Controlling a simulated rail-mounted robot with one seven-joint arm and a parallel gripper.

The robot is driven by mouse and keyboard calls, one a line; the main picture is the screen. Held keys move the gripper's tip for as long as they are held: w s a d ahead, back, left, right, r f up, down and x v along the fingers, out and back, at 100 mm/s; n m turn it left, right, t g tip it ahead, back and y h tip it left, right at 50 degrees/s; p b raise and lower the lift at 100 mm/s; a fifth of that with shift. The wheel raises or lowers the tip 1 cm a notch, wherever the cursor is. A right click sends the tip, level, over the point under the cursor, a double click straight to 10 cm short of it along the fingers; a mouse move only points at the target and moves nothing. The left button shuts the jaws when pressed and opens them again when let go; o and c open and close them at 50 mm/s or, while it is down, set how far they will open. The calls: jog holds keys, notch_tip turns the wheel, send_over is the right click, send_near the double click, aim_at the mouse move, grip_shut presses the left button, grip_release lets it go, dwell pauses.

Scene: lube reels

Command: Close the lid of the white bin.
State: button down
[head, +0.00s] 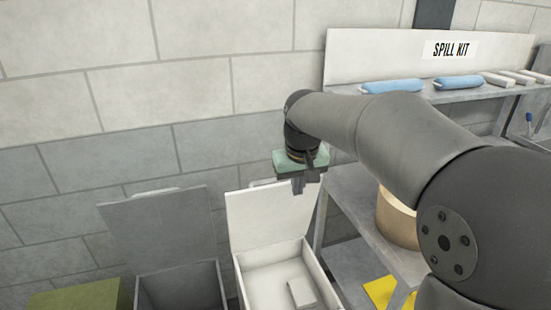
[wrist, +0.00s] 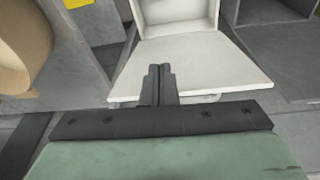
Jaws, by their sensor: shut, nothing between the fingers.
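The white bin (head: 306,262) stands low in the head view with its lid (head: 268,215) raised, leaning up at the back toward the wall. A small pale block (head: 300,292) lies inside the bin. In the wrist view the open lid (wrist: 205,62) spreads across the middle, with the bin's opening (wrist: 178,14) beyond it. My gripper (head: 299,187) is at the lid's upper edge, near its right part. In the wrist view my gripper (wrist: 158,70) is shut and empty, its fingertips over or against the lid; I cannot tell whether they touch.
A grey bin (head: 185,288) with its lid up stands left of the white bin. A green box (head: 75,297) is further left. A shelf (head: 360,205) with a tan reel (head: 396,218) stands close on the right. The spill kit shelf (head: 440,95) is above.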

jog(key=w+a+r+t+y, duration=0.1)
jog(key=w+a+r, duration=0.3)
jog(key=w+a, duration=0.7)
notch_tip(320, 180, down, 9)
jog(key=w+d+p, duration=0.1)
jog(key=d+p, duration=0.1)
jog(key=shift+w+d+n, duration=0.15)
jog(key=shift+d+n, duration=0.2)
jog(key=shift+n, duration=0.05)
